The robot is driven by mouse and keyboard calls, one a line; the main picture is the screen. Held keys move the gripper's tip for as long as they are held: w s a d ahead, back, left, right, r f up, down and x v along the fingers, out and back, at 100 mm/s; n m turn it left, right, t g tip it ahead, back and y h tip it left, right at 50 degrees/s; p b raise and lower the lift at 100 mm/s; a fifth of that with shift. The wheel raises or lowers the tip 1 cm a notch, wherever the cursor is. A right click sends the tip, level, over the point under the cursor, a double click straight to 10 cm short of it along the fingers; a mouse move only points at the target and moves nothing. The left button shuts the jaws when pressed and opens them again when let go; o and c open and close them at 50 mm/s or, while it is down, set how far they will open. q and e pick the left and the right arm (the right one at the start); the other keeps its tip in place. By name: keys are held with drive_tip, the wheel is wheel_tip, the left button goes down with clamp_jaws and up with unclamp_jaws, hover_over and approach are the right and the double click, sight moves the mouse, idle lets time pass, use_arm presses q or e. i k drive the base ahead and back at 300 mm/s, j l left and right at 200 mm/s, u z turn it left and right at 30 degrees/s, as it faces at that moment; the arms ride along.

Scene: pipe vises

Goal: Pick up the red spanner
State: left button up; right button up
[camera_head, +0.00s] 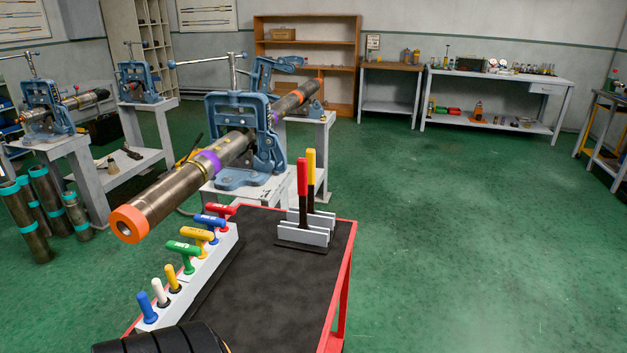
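A long tool with a red handle (302,178) stands upright in a grey slotted rack (302,236) at the far end of the black-topped cart (265,290). It looks like the red spanner; its lower end is hidden in the rack. A similar tool with a yellow handle (311,166) stands close beside it, slightly behind and to the right. A short red T-handled tool (221,209) sits at the far end of the grey holder (212,262) along the cart's left side. Neither of my grippers can be seen.
A dark ribbed shape (165,342) covers the cart's near left corner. Several coloured handles stand in the holder. A long pipe (175,193) in a blue vise (240,140) reaches out left of the cart. The cart's middle and the green floor to the right are clear.

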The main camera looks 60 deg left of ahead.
sight(302, 163)
drive_tip(key=i+u, duration=0.35)
drive_tip(key=u, duration=0.15)
drive_tip(key=i+l+u, duration=0.25)
drive_tip(key=u, duration=0.2)
drive_tip(key=i+l+u, duration=0.35)
drive_tip(key=u, duration=0.15)
drive_tip(key=i+l+u, duration=0.25)
drive_tip(key=l+u, duration=0.2)
